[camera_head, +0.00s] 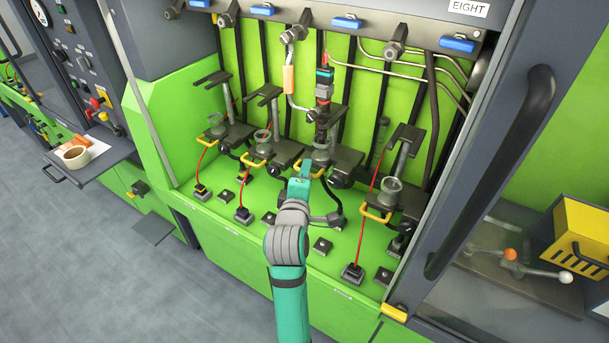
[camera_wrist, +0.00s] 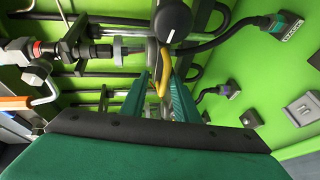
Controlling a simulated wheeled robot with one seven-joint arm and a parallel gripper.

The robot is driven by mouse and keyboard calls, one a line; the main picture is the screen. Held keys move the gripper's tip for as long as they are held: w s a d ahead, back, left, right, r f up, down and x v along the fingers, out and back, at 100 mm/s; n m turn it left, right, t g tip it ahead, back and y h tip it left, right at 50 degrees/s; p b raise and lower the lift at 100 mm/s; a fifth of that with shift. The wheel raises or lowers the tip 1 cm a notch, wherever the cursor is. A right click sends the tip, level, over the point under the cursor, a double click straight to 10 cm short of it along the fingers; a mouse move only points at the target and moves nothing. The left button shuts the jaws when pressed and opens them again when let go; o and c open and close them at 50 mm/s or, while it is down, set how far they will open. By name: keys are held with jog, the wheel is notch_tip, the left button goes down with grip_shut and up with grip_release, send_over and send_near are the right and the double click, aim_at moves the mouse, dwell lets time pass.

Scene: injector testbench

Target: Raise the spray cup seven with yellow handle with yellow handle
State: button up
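The third spray cup from the left (camera_head: 321,157) is a clear cup on a dark holder, and its yellow handle is mostly covered by my gripper in the head view. My gripper (camera_head: 304,172) is at this handle, in front of the cup. In the wrist view, the yellow handle (camera_wrist: 163,80) lies between the two teal fingers of my gripper (camera_wrist: 166,88). The fingers are either side of it. I cannot tell whether they press on it.
Similar cups with yellow handles stand on both sides, two to the left (camera_head: 263,140) and one to the right (camera_head: 391,186). A dark injector (camera_head: 324,85) hangs above the third cup. The green bench front (camera_head: 230,235) is clear.

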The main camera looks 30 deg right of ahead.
jog(key=shift+s+a, duration=0.1)
jog(key=v, duration=1)
jog(key=shift+s, duration=0.25)
jog(key=shift+a, duration=0.15)
jog(key=s+a+f+m+t+y, duration=0.1)
jog(key=s+a+f+y, duration=0.3)
jog(key=a+f, duration=0.45)
jog(key=s+a+f+m+t+y, duration=0.2)
jog(key=s+a+f, duration=0.5)
jog(key=f, duration=0.3)
jog(key=s+a+f+m+y, duration=0.1)
jog(key=s+a+m+y, duration=0.1)
jog(key=s, duration=0.8)
jog(key=s+a+f+m+y, duration=0.1)
jog(key=s+a+m, duration=0.3)
jog(key=s, duration=0.7)
jog(key=a, duration=0.2)
jog(key=shift+a+y, duration=0.4)
